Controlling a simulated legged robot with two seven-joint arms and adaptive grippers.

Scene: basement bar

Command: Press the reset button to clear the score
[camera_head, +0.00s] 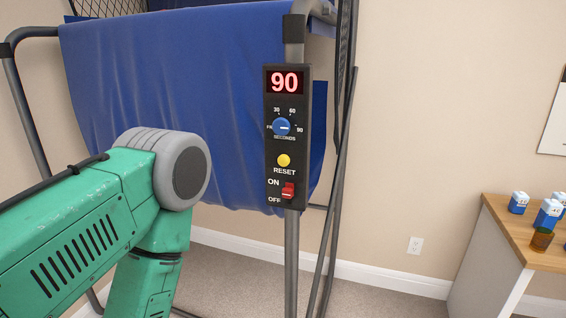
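A black control panel (272,100) is mounted on a grey upright post of a frame, right of the picture's middle. Its red display (285,82) reads 90. The yellow reset button (284,160) sits below a blue seconds dial (282,127), with the label RESET under it. A red on/off switch (288,191) is lower on the panel. My green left arm comes in from the left and bends downward at a grey joint. Its gripper is outside the picture. My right arm and gripper are not visible. Nothing covers the button.
A blue cloth (170,90) hangs on the grey tube frame behind the panel. A wooden-topped counter (500,215) at the right holds several blue and white boxes (548,214) and a brown cup (541,239). Carpeted floor between panel and counter is clear.

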